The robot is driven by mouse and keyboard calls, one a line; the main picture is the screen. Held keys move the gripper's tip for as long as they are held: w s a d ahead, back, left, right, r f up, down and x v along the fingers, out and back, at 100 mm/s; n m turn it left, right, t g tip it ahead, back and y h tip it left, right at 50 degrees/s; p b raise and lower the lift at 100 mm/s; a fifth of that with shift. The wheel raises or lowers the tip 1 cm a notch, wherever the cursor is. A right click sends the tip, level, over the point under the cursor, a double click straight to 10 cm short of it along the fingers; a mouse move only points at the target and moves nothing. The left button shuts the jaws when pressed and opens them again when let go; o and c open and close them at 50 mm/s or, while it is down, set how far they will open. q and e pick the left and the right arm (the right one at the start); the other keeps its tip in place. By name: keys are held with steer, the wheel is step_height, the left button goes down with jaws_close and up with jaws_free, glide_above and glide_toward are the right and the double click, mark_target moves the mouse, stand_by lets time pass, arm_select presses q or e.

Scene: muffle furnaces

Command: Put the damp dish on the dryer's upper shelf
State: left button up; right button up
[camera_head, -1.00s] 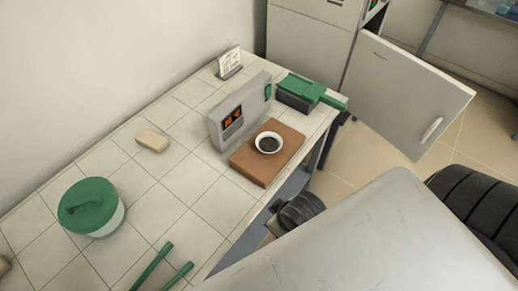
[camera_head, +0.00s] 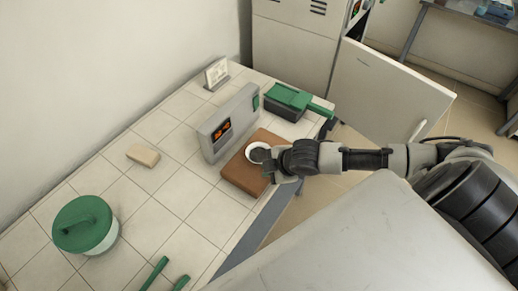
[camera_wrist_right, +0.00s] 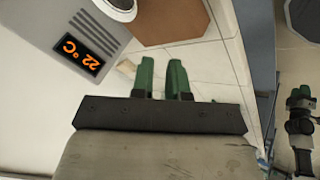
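The small white dish (camera_head: 254,148) with dark contents sits on a brown board (camera_head: 242,176) in front of a grey display box (camera_head: 220,128). My right gripper (camera_head: 284,170) is at the dish's right and partly covers it in the head view; its fingertips are hidden there. In the right wrist view its two green fingers (camera_wrist_right: 161,64) stand a little apart with nothing between them, and the dish (camera_wrist_right: 121,4) is cut by the top edge. My left gripper's green fingers (camera_head: 174,270) show apart at the bottom left. A grey cabinet (camera_head: 292,48), perhaps the dryer, stands behind; its shelves are not visible.
A wide-open door (camera_head: 390,92) stands at the back right. A green-lidded pot (camera_head: 84,226), a tan block (camera_head: 143,155), a card stand (camera_head: 216,72) and a green-topped box (camera_head: 287,102) are on the tiled table (camera_head: 178,225). Tiles left of the board are clear.

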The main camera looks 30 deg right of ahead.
steer(key=w+d+r, duration=0.1)
steer(key=d+r, duration=0.1)
steer(key=d, duration=0.3)
glide_toward(258, 162)
steer(key=shift+w+a+f+n+h+p, duration=0.15)
steer(key=shift+a+f+n+h+p, duration=0.2)
steer(key=shift+p, duration=0.1)
steer(key=shift+w+a+f, duration=0.1)
steer(key=shift+w+f, duration=0.05)
steer(key=shift+f, duration=0.15)
steer(key=shift+p+x, duration=0.75)
steer(key=shift+x, duration=1.55)
jaws_close()
steer(key=shift+r, duration=0.15)
